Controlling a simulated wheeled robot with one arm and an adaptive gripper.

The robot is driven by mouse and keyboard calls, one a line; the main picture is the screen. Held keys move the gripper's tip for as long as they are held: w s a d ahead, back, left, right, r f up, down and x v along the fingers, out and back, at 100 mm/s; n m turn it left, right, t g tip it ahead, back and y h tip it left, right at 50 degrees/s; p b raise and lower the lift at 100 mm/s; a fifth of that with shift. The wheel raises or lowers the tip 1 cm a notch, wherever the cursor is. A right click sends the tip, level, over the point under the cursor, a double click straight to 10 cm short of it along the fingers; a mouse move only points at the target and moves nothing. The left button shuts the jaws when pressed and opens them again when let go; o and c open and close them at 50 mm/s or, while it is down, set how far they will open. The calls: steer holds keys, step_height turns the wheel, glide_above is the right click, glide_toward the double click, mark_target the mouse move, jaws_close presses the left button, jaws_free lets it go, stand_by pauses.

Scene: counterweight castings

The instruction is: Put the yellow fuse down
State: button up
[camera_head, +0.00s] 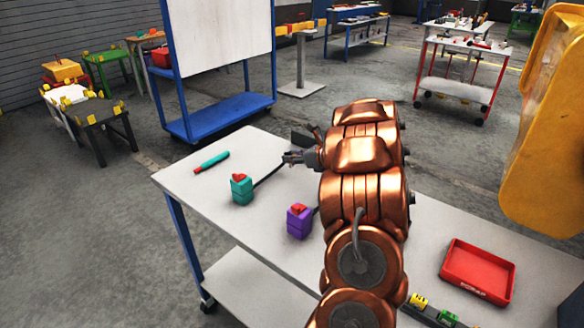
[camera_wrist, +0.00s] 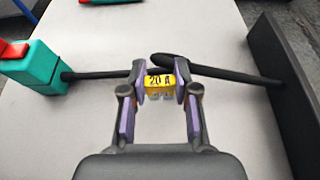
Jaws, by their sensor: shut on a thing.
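My gripper (camera_wrist: 160,84) is shut on the yellow fuse (camera_wrist: 160,81), which has dark "20 A" lettering and sits between the two purple-padded fingertips. In the head view my gripper (camera_head: 289,158) is over the far part of the grey-white table (camera_head: 270,237); the fuse cannot be made out there. The table top also shows behind the fuse in the wrist view (camera_wrist: 215,25). I cannot tell whether the fuse touches the table.
A teal block with a red top (camera_head: 241,190) and black rod is near my gripper. A purple block (camera_head: 299,223) stands nearer; a teal-and-red stick (camera_head: 212,161) lies far left. A dark box (camera_wrist: 284,85) is at right in the wrist view. A red tray (camera_head: 478,270) is front right.

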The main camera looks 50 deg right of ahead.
steer(key=shift+f+p, duration=0.55)
steer(key=shift+f, duration=1.5)
steer(key=shift+f+b, duration=0.15)
steer(key=shift+b, duration=0.2)
steer(key=o, duration=0.9)
steer(key=shift+r+p, duration=0.25)
steer(key=shift+p, duration=0.15)
steer(key=shift+s+d+b, duration=0.1)
steer(key=shift+s+b, duration=0.2)
steer(key=b+v, duration=0.3)
steer(key=v, duration=0.8)
steer(key=shift+s+b, duration=0.15)
steer(key=shift+b, duration=0.2)
steer(key=shift+r, duration=0.1)
